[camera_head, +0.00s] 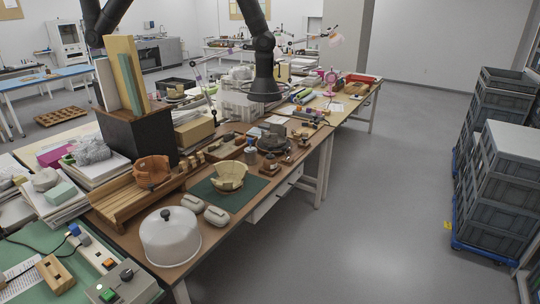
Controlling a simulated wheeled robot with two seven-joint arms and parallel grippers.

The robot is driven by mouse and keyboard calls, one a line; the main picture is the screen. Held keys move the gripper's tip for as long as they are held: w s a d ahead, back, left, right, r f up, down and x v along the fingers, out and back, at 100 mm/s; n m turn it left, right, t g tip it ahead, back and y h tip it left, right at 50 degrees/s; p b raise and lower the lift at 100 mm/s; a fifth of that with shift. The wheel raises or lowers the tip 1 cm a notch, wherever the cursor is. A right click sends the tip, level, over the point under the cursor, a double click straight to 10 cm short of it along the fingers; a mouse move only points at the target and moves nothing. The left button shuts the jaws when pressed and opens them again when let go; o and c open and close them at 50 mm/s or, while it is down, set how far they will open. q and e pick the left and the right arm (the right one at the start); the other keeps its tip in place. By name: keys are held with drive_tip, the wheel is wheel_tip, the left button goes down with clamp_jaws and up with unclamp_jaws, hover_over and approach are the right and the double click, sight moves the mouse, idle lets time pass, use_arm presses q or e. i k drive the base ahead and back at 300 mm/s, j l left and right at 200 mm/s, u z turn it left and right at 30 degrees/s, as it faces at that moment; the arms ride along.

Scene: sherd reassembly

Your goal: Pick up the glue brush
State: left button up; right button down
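I cannot make out the glue brush for certain. A small grey jar (251,156) with a brownish top stands behind the green mat (205,193); whether a brush is in it is too small to tell. A pale yellow, broken-edged bowl (229,177) sits on the mat. An orange-brown pottery piece (151,170) rests on the wooden rack (130,203) to the left. Neither of my grippers shows in the head view.
A white dome with a black knob (170,240) stands at the table's front edge, near two grey rounded weights (217,216). A black hood (265,90) hangs over the table. Grey crates (495,185) stand at the right; the floor (380,200) between is clear.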

sight(270, 147)
drive_tip(key=i+l+u, duration=0.1)
drive_tip(key=u, duration=0.3)
drive_tip(key=i+l+u, duration=0.1)
drive_tip(key=u, duration=0.3)
drive_tip(key=i+l+u, duration=0.1)
drive_tip(key=u, duration=0.25)
drive_tip(key=l+u, duration=0.2)
drive_tip(key=u, duration=0.2)
